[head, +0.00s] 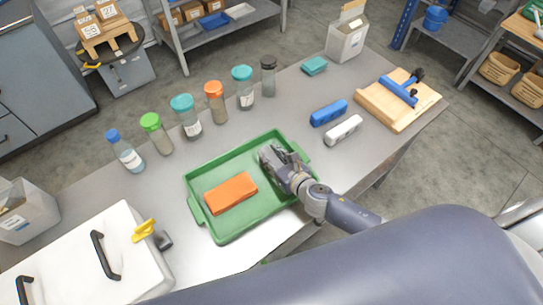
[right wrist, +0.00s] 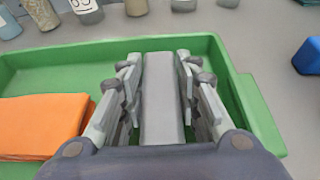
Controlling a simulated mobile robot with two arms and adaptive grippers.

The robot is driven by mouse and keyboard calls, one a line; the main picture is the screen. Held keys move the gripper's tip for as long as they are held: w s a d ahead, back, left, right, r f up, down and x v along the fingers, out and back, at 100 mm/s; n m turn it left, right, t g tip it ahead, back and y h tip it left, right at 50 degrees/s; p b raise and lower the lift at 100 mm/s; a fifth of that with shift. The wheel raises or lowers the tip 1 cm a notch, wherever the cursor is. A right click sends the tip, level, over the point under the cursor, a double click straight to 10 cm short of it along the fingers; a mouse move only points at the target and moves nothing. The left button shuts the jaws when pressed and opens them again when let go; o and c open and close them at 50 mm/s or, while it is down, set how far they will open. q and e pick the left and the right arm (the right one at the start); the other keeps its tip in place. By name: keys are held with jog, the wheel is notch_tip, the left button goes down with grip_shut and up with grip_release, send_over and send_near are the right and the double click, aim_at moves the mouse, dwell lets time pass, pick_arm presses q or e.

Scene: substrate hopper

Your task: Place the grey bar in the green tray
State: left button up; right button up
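The green tray (head: 262,221) lies on the table; its rim also shows in the right wrist view (right wrist: 245,95). My right gripper (head: 272,156) is over the tray's right part. In the right wrist view the grey bar (right wrist: 162,100) lies lengthwise between the two fingers, which meet its sides, so the gripper is shut on it. I cannot tell whether the bar touches the tray floor. An orange block (head: 231,193) lies in the tray's left part. My left gripper is out of view.
Several capped jars (head: 215,100) stand behind the tray. A blue bar (head: 328,113) and a whitish bar (head: 343,131) lie to its right, near a wooden board (head: 398,105). A white lidded box (head: 95,260) with black handles is front left.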

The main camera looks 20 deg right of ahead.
jog(key=o, duration=0.3)
jog(key=shift+o, duration=0.2)
jog(key=shift+r, duration=0.25)
jog(key=v, duration=1.1)
jog(key=shift+b, duration=0.4)
jog(key=shift+s+d+r, duration=0.1)
jog(key=shift+s+r, duration=0.1)
jog(key=shift+s, duration=0.2)
jog(key=shift+s, duration=0.1)
